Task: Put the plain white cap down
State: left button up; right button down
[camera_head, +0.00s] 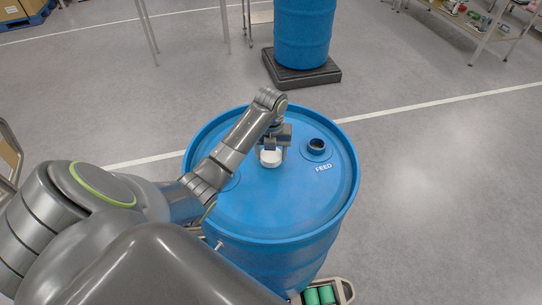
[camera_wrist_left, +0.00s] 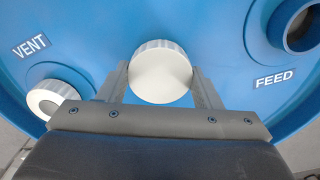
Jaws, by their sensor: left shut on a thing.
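The plain white cap (camera_head: 270,158) is over the middle of the blue drum's (camera_head: 265,205) lid. It also shows in the left wrist view (camera_wrist_left: 161,68), with a ribbed side and a plain face. My left gripper (camera_head: 274,150) is shut on this cap, one finger on each side. I cannot tell whether the cap touches the lid. The opening marked FEED (camera_head: 317,146) is uncovered and dark, to the right of the cap. A second white cap (camera_wrist_left: 48,99) with a grey middle sits by the VENT label in the left wrist view. My right gripper is not in view.
Another blue drum (camera_head: 304,35) stands on a black pallet (camera_head: 301,72) behind. A shelf (camera_head: 470,30) with small items is at the far right. Green cylinders (camera_head: 320,295) sit in a holder below the near drum. The lid around the held cap is mostly clear.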

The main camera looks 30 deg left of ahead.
aim_at(271, 154)
pick_arm(q)
jog(key=shift+f, duration=0.65)
jog(key=o, duration=1.2)
jog(key=shift+f, duration=0.15)
jog(key=shift+c, duration=0.2)
jog(key=shift+r, duration=0.55)
notch_tip(271, 154, up, 5)
jog(key=shift+r+p, duration=0.15)
jog(key=shift+p, duration=0.15)
notch_tip(271, 154, up, 6)
jog(key=p, duration=0.6)
